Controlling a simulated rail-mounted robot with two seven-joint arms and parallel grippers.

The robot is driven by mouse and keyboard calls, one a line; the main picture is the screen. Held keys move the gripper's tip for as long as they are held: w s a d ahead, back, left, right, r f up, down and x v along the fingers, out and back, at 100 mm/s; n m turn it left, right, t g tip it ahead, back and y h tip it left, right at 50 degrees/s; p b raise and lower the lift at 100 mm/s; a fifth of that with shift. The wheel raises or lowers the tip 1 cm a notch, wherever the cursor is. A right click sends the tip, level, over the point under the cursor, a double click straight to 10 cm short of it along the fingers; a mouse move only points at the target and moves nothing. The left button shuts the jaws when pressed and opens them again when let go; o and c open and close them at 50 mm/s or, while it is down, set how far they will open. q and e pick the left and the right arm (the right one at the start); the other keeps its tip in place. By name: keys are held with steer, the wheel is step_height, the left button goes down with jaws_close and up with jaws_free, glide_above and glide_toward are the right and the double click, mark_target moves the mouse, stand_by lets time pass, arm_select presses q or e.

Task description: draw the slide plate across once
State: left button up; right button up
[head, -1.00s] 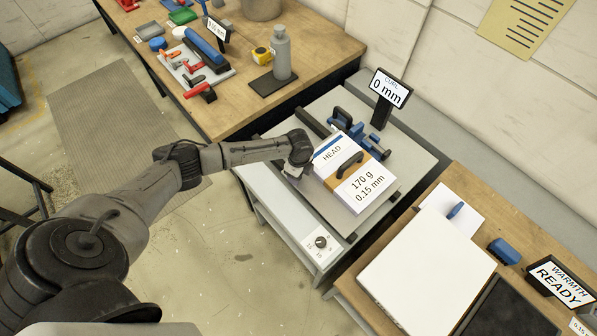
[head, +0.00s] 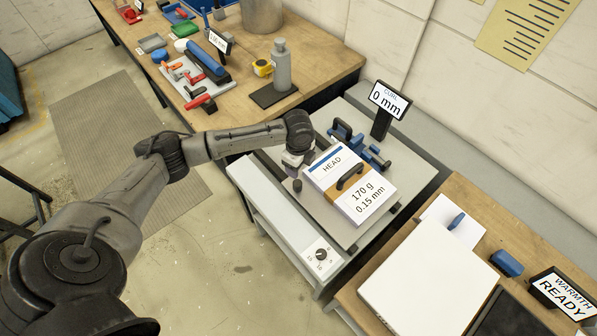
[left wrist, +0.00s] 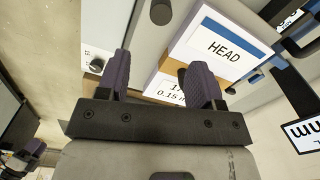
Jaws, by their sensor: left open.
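A grey flat plate (head: 345,238), which looks like the slide plate, lies on the bench machine. A white stack labelled HEAD (head: 333,164) rests on it, with a brown band and a black handle (head: 350,176). A black knob (head: 297,186) stands at the plate's left edge; a round black knob also shows in the left wrist view (left wrist: 160,12). My left gripper (head: 295,159) is just beyond this knob, beside the stack's far left corner. In the left wrist view its fingers (left wrist: 158,82) are apart with nothing gripped between them. My right gripper is not in view.
A CURL sign (head: 390,99) reading 0 mm stands behind the machine, near a blue clamp-like fixture (head: 358,146). A dial (head: 321,254) is on the front panel. Left, a wooden bench (head: 325,80) holds tools and a grey bottle (head: 281,66). Right, a white block (head: 425,280) lies near a READY sign.

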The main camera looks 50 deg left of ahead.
arm_select(q)
steer(key=shift+r, duration=0.9)
